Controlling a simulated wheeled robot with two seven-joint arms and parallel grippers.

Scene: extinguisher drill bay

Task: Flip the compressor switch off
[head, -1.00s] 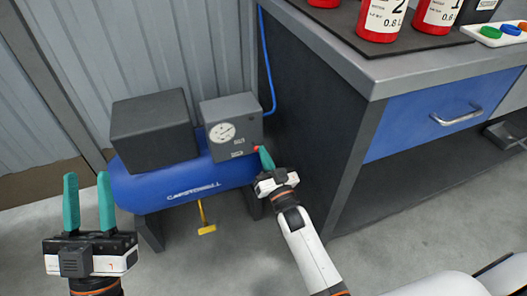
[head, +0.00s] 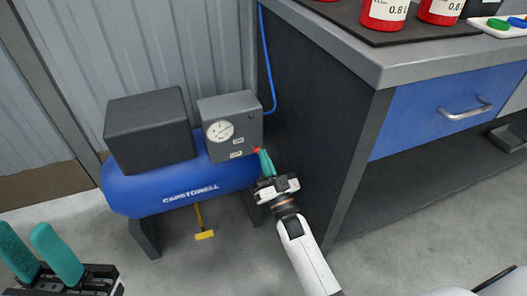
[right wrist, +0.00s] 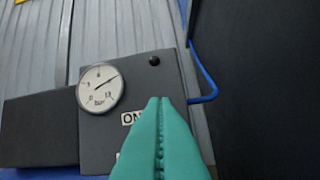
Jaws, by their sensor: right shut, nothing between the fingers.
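The blue compressor (head: 185,188) stands on the floor by the corrugated wall. Its dark control box (head: 232,108) has a round gauge (head: 219,131), an ON label (head: 237,141) and an OFF label (head: 236,154) below. The red switch (head: 257,150) shows at the box's lower right; its position is too small to tell. My right gripper (head: 264,157) is shut and empty, its tips at or touching the switch. In the right wrist view the shut fingers (right wrist: 158,103) cover the switch and part of the ON label (right wrist: 130,118). My left gripper (head: 38,238) is open and empty at lower left.
A yellow part (head: 203,235) hangs under the tank. The floor in front is clear.

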